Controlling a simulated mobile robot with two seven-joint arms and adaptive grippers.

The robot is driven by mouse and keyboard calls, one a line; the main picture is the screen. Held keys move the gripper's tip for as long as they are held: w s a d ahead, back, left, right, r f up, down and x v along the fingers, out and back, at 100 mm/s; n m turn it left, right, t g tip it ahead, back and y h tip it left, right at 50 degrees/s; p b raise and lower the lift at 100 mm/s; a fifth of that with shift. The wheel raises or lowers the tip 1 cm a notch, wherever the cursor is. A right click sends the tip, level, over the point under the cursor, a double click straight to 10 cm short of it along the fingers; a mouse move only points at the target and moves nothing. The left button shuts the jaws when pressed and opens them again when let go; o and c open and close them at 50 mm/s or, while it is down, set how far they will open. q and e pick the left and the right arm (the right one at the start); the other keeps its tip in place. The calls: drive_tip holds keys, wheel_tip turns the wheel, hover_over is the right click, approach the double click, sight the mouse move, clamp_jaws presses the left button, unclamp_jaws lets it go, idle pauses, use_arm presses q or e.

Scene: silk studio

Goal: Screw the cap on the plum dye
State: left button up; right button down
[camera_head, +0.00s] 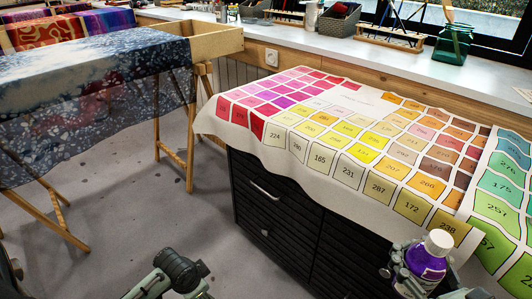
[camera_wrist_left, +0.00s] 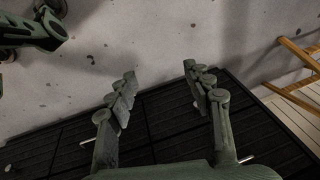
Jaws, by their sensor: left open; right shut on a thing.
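The plum dye is a bottle of purple liquid (camera_head: 425,264) at the bottom right of the head view, upright or nearly so. A white cap (camera_head: 438,242) sits on its top; I cannot tell how tightly. My right gripper (camera_head: 408,272) is shut around the bottle's body, below the cap. My left gripper (camera_wrist_left: 158,78) is open and empty in the left wrist view, its fingers wide apart, with the dark cabinet and grey floor behind them. The bottle does not show in that view.
A dark slatted cabinet (camera_head: 290,222) carries a cloth colour chart (camera_head: 215,128) of numbered swatches. A wooden trestle frame (camera_head: 217,42) with blue cloth stands at left. A windowsill with jars and a green glass bottle (camera_head: 453,44) runs behind. Grey floor lies open at left.

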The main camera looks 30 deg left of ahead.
use_arm(q)
drive_tip(key=s+d+f+n, duration=0.1)
drive_tip(key=d+f+n, duration=0.1)
drive_tip(key=d+f, duration=0.2)
drive_tip(key=d, duration=0.3)
drive_tip(key=shift+s+d+f, duration=0.2)
drive_tip(key=shift+d+f, duration=0.05)
drive_tip(key=shift+d, duration=0.1)
use_arm(e)
drive_tip(key=shift+r, duration=0.1)
drive_tip(key=w+d+f+m+t+h, duration=0.1)
drive_tip(key=d+m+t+h, duration=0.3)
drive_tip(key=d+m+h, duration=0.4)
drive_tip(key=w+d+h, duration=0.1)
drive_tip(key=d+h, duration=0.2)
drive_tip(key=d, duration=0.2)
drive_tip(key=shift+d+h, duration=0.3)
drive_tip(key=shift+d, duration=0.05)
drive_tip(key=shift+f, duration=0.1)
